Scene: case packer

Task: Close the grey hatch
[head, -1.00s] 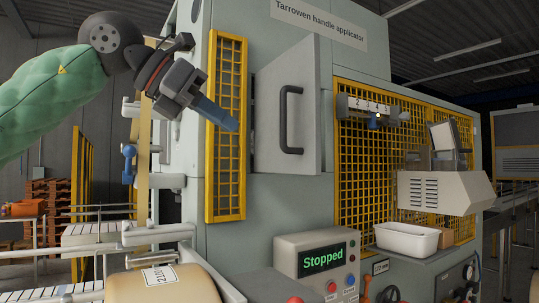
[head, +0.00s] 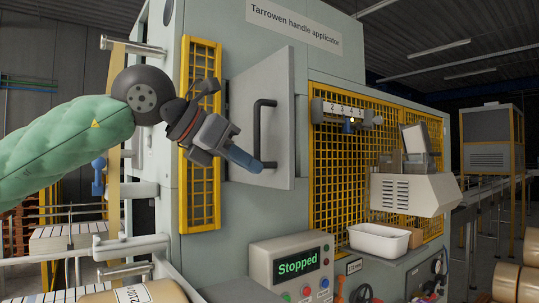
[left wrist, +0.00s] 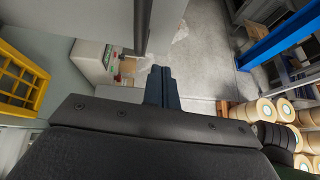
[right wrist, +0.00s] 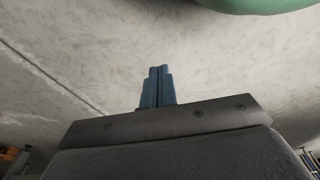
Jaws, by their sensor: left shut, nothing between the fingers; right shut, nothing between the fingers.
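The grey hatch (head: 272,88) stands open on the front of the machine in the head view. It juts out, with its free edge on the right and a black bar handle (head: 258,125) on its outer face. My left gripper (head: 258,165) is shut and empty. Its blue fingers overlap the lower part of the hatch, close to the handle's lower end; I cannot tell if they touch. The fingers also show shut in the left wrist view (left wrist: 165,74). My right gripper (right wrist: 158,72) is shut and empty over bare floor, seen only in the right wrist view.
A yellow mesh guard (head: 201,190) is left of the hatch, behind my left wrist. A larger mesh (head: 328,200) is right of it. A control box reading "Stopped" (head: 262,250) stands below, with a white bin (head: 378,239) to its right.

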